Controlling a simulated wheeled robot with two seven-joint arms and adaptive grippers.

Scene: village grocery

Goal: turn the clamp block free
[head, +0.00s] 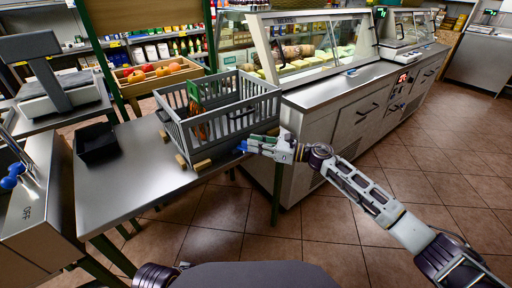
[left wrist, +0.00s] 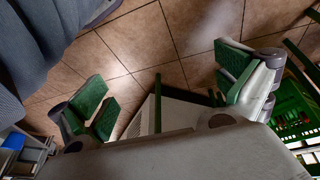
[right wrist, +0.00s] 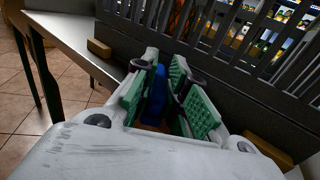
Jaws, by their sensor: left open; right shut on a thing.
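A blue piece, which I take to be the clamp block (head: 242,146), sits at the near right side of the grey slatted crate (head: 225,123). My right gripper (head: 250,146) is shut on it. In the right wrist view the blue piece (right wrist: 156,88) is between the green pads of the right gripper (right wrist: 166,82), against the crate's side; the pads and fingers hide part of it. My left gripper (left wrist: 163,88) shows only in the left wrist view, with its green-padded fingers wide apart and nothing between them, over the tiled floor.
The crate stands on a metal table (head: 130,180), with small wooden blocks (head: 202,165) at its base. A black tray (head: 96,143) and a scale (head: 62,90) are to the left. A glass display counter (head: 310,50) stands behind the crate. Floor at right is clear.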

